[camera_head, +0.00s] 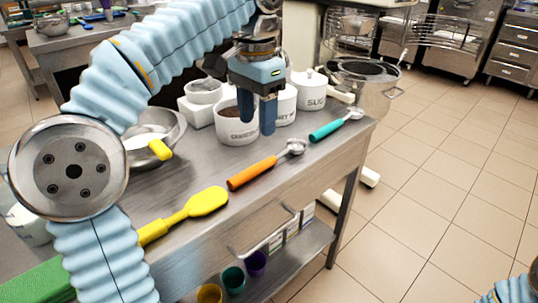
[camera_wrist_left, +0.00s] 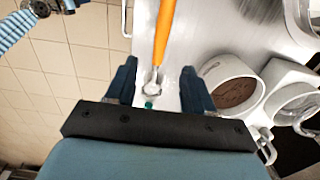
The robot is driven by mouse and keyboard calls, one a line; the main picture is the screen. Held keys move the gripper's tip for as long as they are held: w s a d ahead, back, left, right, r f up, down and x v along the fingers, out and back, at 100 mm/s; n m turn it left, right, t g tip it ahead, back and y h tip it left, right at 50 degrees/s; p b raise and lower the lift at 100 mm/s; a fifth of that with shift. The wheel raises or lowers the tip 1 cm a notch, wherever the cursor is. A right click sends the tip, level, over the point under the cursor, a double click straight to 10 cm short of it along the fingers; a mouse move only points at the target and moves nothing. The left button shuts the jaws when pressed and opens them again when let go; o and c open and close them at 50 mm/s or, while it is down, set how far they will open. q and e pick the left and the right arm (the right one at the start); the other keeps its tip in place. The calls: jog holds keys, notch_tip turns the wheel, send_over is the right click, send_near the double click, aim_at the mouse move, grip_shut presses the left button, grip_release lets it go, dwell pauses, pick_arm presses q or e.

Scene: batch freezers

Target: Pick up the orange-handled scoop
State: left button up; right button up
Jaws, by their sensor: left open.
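The orange-handled scoop (camera_head: 252,172) lies on the steel table near its front edge, its metal bowl pointing right. It also shows in the left wrist view (camera_wrist_left: 164,32), the handle running up and the bowl low between the fingers. My left gripper (camera_head: 258,122) is open and empty, pointing down above the table behind the scoop, in front of the white canisters. In the left wrist view its two fingers (camera_wrist_left: 158,72) stand on either side of the scoop's bowl end, apart from it. My right gripper does not show; only part of the right arm (camera_head: 516,290) is in the corner.
A teal-handled scoop (camera_head: 328,130) lies right of the orange one, and a yellow spatula (camera_head: 195,209) lies left. White canisters (camera_head: 238,131) stand behind, one holding brown powder. A metal bowl (camera_head: 172,122) is at the left and a steel pot (camera_head: 372,95) at the right.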

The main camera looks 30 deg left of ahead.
pick_arm(q)
jog(key=b, duration=0.2)
send_over(258, 164)
notch_tip(258, 164, down, 5)
jog(key=shift+f, duration=0.15)
notch_tip(258, 164, down, 6)
jog(key=shift+s+r, duration=0.1)
grip_shut()
